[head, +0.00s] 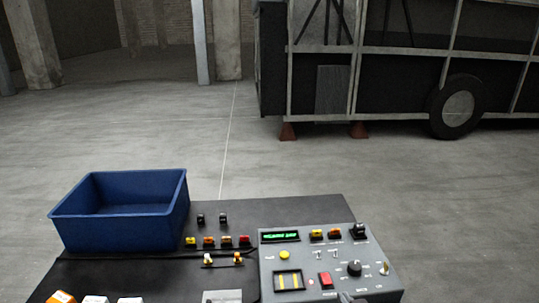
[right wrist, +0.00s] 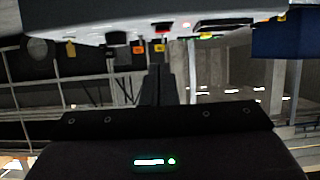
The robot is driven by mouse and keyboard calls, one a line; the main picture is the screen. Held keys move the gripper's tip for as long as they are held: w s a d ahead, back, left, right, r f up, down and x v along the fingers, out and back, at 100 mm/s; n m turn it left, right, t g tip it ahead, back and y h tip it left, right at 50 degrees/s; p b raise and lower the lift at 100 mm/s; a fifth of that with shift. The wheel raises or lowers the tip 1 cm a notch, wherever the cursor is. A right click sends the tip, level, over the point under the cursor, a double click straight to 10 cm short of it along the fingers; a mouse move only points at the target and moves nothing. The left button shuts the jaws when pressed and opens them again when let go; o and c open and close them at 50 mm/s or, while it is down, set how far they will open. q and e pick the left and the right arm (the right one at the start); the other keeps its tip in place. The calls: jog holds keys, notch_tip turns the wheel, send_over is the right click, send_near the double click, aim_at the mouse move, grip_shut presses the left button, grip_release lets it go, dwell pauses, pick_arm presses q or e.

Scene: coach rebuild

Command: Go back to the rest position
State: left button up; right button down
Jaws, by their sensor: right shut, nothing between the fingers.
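My right gripper (right wrist: 160,72) shows in the right wrist view with its two dark fingers together, shut and empty. The grey control panel (right wrist: 130,22) shows along the top of that view, apart from the fingers as far as I can tell. In the head view only a small dark tip at the bottom edge, in front of the panel (head: 300,262), may be part of my right gripper. My left gripper is not in view.
A dark table (head: 310,208) carries the panel, a blue bin (head: 120,228) at left, and several small switches and coloured connectors. White-topped pieces (head: 95,299) lie at the bottom left. Open floor (head: 400,180) lies beyond, with a bus (head: 400,70) behind.

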jog(key=s+f+n+g, duration=0.1)
jog(key=s+f+g, duration=0.2)
jog(key=s+g, duration=0.35)
jog(key=s+f+g, duration=0.3)
jog(key=s, duration=0.7)
notch_tip(320, 180, down, 28)
jog(key=s+g, duration=0.1)
jog(key=g, duration=0.1)
jog(key=s+d+f, duration=0.2)
jog(key=s+f, duration=0.8)
jog(key=s+d+f, duration=0.2)
jog(key=s+f, duration=0.8)
jog(key=shift+s+n+g+h, duration=0.2)
jog(key=shift+n+g+h, duration=0.1)
jog(key=shift+n+g, duration=0.1)
